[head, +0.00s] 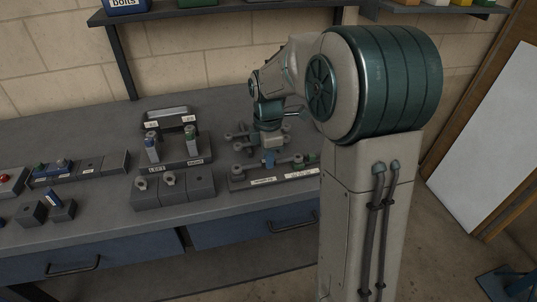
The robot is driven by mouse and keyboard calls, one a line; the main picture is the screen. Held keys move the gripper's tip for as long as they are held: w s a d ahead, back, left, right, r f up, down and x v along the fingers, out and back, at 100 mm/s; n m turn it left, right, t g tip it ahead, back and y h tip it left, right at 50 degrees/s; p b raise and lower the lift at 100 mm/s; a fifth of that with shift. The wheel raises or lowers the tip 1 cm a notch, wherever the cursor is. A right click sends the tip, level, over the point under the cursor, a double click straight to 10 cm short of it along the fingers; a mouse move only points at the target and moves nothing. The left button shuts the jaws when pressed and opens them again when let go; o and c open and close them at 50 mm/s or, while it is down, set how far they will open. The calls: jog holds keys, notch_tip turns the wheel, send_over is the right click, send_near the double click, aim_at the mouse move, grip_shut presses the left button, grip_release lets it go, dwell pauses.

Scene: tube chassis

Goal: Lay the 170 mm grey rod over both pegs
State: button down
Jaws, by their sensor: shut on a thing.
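My gripper (270,158) points down over the workbench with its blue fingertips on a grey rod (282,162). The rod runs left to right, with round ends or fittings showing at about each side. It is over or on a low dark base (240,184) with two white labels on its front. At this size I cannot tell whether the rod touches the base, and I cannot make out pegs under it for sure. Two upright posts, one with a blue top (151,140) and one with a green top (190,133), stand on a labelled block to the left.
Behind my gripper are more grey rod-like parts (240,136). At the left are grey blocks (172,192), a blue tray (50,169) and a red button (6,178). A shelf (180,13) runs above the bench. The bench's back left is clear.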

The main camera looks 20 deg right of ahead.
jog(key=shift+f, duration=0.3)
jog(key=c, duration=1.3)
grip_release()
notch_tip(320, 180, up, 14)
jog(key=p, duration=0.1)
jog(key=s+f+m+t+p, duration=0.1)
jog(key=s+f+m, duration=0.1)
jog(key=s+m, duration=0.6)
jog(key=s+f+m+t+p, duration=0.1)
jog(key=s+f+m+p, duration=0.1)
jog(key=s+m, duration=0.7)
jog(key=s, duration=0.3)
jog(key=shift+m+t, duration=0.3)
jog(key=shift+t, duration=0.1)
